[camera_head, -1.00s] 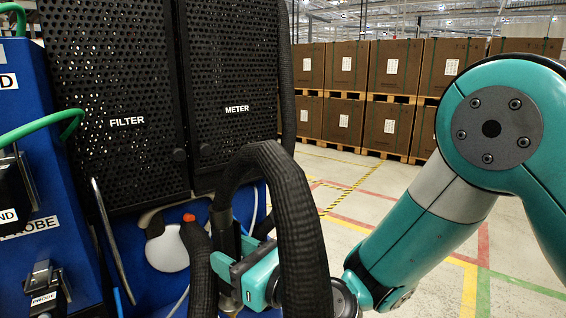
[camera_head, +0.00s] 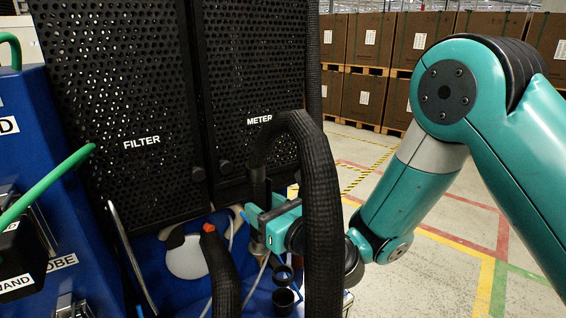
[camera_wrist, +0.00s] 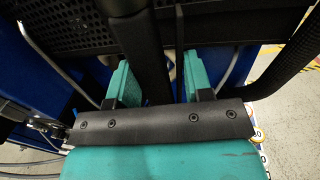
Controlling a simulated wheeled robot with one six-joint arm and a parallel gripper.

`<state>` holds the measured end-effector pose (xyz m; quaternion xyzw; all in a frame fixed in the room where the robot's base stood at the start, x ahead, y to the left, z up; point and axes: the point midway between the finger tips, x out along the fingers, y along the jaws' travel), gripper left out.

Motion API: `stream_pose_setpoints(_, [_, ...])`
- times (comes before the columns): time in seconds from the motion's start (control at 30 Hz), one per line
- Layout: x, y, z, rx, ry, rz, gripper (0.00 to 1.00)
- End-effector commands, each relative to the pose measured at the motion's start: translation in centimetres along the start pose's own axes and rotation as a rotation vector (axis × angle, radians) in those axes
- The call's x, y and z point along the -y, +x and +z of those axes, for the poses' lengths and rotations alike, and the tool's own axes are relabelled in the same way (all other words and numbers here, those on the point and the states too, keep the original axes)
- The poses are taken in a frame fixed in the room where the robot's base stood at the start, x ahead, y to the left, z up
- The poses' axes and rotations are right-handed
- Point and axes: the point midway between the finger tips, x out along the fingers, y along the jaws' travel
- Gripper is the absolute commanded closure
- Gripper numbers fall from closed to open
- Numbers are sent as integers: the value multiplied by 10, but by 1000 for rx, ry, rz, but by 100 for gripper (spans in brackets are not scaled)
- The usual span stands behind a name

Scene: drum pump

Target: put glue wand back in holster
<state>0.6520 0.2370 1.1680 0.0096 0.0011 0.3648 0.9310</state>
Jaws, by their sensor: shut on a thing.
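The glue wand (camera_head: 258,187) is a dark upright tube whose upper end runs into a thick black hose arching to the right. My gripper (camera_head: 256,220) is shut on it from the right, in front of the METER door. In the wrist view my gripper (camera_wrist: 158,82) has its teal fingers on either side of the dark wand (camera_wrist: 150,55). Below the gripper is a black part with two round openings (camera_head: 286,298), which looks like the holster. The wand appears above and left of it.
The thick hose (camera_head: 322,210) hangs in front of my gripper and hides part of it. Another black hose with an orange tip (camera_head: 222,270) stands to the left. Perforated FILTER and METER doors (camera_head: 140,110) are close behind. Open floor (camera_head: 430,280) lies to the right.

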Motion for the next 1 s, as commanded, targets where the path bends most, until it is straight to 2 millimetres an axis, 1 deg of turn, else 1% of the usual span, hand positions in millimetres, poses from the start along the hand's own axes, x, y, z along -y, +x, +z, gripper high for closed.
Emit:
stream_pose_setpoints(0.03, [16, -3, 20, -1, 1, -43, 66])
stream_pose_setpoints(0.13, [38, -8, 28, 1, 1, -109, 66])
stream_pose_setpoints(0.2, [48, -11, 31, 1, 0, -137, 66])
stream_pose_setpoints(0.27, [53, -12, 30, 1, 0, -152, 66])
stream_pose_setpoints(0.57, [54, -12, 14, 3, -1, -156, 66])
stream_pose_setpoints(0.9, [54, -12, -16, 4, -2, -154, 66])
stream_pose_setpoints(1.0, [54, -12, -23, 4, -3, -154, 66])
